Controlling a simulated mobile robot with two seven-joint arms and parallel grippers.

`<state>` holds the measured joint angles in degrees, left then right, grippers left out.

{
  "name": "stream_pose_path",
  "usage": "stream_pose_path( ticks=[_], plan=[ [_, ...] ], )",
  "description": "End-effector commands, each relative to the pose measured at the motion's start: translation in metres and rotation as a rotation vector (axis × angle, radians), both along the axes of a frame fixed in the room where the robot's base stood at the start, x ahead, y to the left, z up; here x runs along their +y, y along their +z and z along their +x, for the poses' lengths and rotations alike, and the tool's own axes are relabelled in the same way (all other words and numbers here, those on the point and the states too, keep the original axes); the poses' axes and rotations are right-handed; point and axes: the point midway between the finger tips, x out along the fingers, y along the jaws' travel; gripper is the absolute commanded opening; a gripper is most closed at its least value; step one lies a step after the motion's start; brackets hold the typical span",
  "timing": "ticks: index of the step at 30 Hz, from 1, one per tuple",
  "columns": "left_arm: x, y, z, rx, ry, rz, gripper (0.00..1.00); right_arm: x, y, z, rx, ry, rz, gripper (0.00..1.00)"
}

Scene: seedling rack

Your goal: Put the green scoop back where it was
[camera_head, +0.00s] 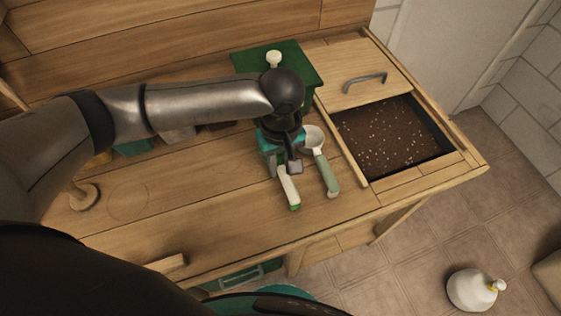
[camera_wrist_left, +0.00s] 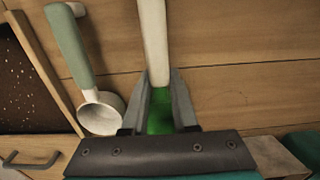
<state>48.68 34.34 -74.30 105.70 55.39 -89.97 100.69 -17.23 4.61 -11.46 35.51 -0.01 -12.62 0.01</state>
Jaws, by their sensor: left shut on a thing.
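My left gripper (camera_head: 284,168) reaches down over the wooden bench and is shut on the green scoop (camera_head: 287,186), which has a white handle with a green end. In the left wrist view its white handle (camera_wrist_left: 154,40) rises between the fingers and a green part (camera_wrist_left: 160,112) sits between the jaws. Much of the scoop is hidden by the gripper, and I cannot tell whether it touches the bench. Beside it, to the right, lies a second scoop (camera_head: 328,178) with a pale green handle and white bowl; it also shows in the left wrist view (camera_wrist_left: 72,45). My right gripper is not in view.
A soil bin (camera_head: 392,135) with a handled wooden lid (camera_head: 350,66) is set into the right of the bench. A green box (camera_head: 300,60) with a white knob stands behind my gripper. A round wooden piece (camera_head: 83,197) is at the left. The bench's front middle is clear.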

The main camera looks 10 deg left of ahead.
Motion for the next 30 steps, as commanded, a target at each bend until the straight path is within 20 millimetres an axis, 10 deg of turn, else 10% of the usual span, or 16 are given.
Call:
stream_pose_path(
  ticks=[11, 12, 20, 30],
  plan=[
    [-0.0003, -0.0079, 0.0002, -0.001, 0.001, -0.001, 0.0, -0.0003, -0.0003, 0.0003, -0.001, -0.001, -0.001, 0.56],
    [-0.0004, -0.0077, 0.0005, -0.002, 0.0, -0.001, 0.3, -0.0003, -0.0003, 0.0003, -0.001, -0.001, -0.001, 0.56],
    [-0.0003, -0.0075, 0.0003, -0.001, 0.0, 0.0, 0.59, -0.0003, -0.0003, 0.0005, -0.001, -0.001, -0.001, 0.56],
    [-0.0001, -0.0038, 0.0003, -0.001, 0.0, 0.0, 0.62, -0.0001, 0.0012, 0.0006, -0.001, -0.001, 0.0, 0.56]
  ],
)
